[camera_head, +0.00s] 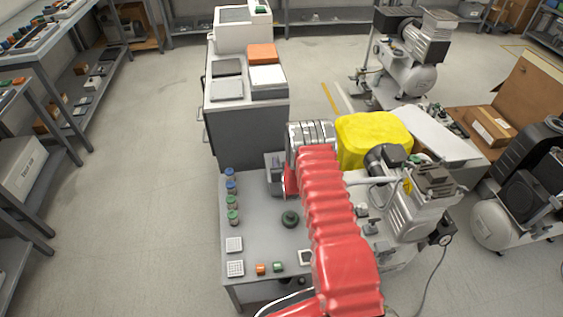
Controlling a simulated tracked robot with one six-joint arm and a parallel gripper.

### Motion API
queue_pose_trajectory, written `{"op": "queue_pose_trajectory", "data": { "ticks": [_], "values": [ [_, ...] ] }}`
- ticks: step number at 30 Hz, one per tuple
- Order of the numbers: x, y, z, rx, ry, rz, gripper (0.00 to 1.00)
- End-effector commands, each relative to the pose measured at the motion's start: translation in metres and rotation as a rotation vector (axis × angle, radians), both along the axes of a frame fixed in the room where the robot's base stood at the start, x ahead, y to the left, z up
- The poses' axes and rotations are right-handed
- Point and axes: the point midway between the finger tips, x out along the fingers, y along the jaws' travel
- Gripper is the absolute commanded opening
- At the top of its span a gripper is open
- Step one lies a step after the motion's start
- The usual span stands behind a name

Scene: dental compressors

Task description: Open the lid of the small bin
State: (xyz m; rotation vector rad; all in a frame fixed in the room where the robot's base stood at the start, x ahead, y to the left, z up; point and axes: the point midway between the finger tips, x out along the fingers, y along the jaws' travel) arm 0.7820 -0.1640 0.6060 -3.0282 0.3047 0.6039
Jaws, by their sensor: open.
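A small grey box-shaped object (273,173), which looks like the small bin, stands at the back of the grey bench, just left of my arm. Its right side is hidden by my arm, and I cannot make out its lid clearly. My gripper (289,184) is open at the far end of my red-sleeved arm, close beside the bin's right side. Its fingertips are mostly hidden, and I cannot tell if they touch the bin.
Several blue- and green-capped jars (231,195) line the bench's left edge. A dark green round object (290,218) lies in front of the bin. A yellow-covered item (372,138) and a compressor (410,205) stand right of my arm. A grey cabinet (243,125) is behind. Open floor lies left.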

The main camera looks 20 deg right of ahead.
Motion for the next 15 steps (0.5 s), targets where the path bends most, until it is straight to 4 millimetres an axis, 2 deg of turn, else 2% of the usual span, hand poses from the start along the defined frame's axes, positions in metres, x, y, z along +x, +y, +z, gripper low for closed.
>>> {"op": "queue_pose_trajectory", "data": {
  "ticks": [10, 15],
  "values": [
    [0.0024, -0.0006, -0.0006, 0.0, -0.001, 0.0, 0.44],
    [0.0023, -0.0006, -0.0006, 0.0, 0.0, 0.0, 0.32]
  ]
}}
